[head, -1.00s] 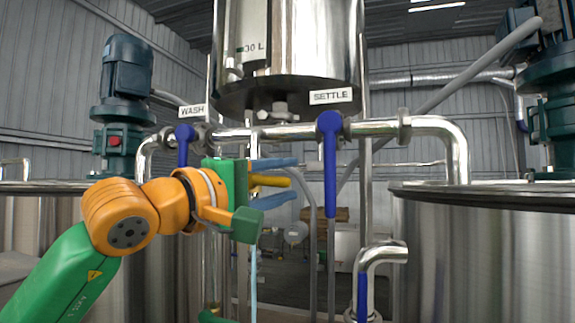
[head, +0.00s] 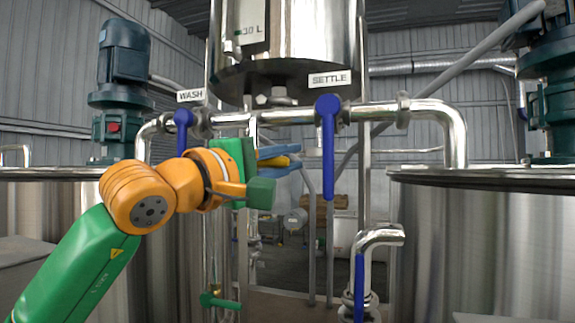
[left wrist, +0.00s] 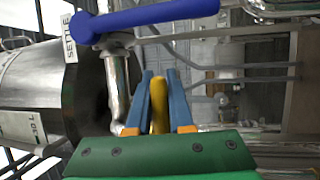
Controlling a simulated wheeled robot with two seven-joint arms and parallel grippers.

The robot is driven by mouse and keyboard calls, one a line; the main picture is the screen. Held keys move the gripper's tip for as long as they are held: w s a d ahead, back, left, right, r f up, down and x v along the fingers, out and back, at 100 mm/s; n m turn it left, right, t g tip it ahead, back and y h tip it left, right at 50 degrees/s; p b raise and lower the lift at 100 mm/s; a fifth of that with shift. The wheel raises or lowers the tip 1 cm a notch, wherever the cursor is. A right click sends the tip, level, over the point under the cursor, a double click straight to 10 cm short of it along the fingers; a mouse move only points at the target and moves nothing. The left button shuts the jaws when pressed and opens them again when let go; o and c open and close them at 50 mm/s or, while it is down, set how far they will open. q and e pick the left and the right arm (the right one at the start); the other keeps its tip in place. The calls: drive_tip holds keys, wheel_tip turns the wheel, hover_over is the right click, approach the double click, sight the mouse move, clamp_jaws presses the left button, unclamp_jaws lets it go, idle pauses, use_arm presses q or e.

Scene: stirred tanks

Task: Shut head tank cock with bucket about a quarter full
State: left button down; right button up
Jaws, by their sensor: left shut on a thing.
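The head tank (head: 290,35) is the steel vessel marked in litres at the top centre of the head view. A yellow cock lever (head: 284,161) lies roughly level beneath it, mostly hidden by my fingers. My left gripper (head: 296,160) is shut on this lever, a blue finger on each side. The left wrist view shows the yellow lever (left wrist: 158,105) between the two blue fingers (left wrist: 160,78). The cock's body is hidden behind my gripper. No bucket and no right gripper show.
Blue levers hang at the WASH (head: 183,122) and SETTLE (head: 328,145) signs. A green lever (head: 220,301) sits low on a vertical pipe. Large steel tanks stand left (head: 60,200) and right (head: 480,240). A bent pipe (head: 375,238) rises at right of centre.

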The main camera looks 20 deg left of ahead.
sight(269, 165)
use_arm(q)
drive_tip(key=c, duration=0.8)
unclamp_jaws()
drive_tip(key=shift+s+a+f+b, duration=0.1)
drive_tip(key=shift+s+f+b, duration=0.05)
drive_tip(key=shift+s+b, duration=0.15)
drive_tip(key=b+v, duration=0.3)
drive_tip(key=v, duration=0.3)
drive_tip(key=shift+s, duration=0.1)
drive_tip(key=shift+s+a, duration=0.15)
drive_tip(key=shift+s, duration=0.1)
drive_tip(key=shift+w, duration=0.1)
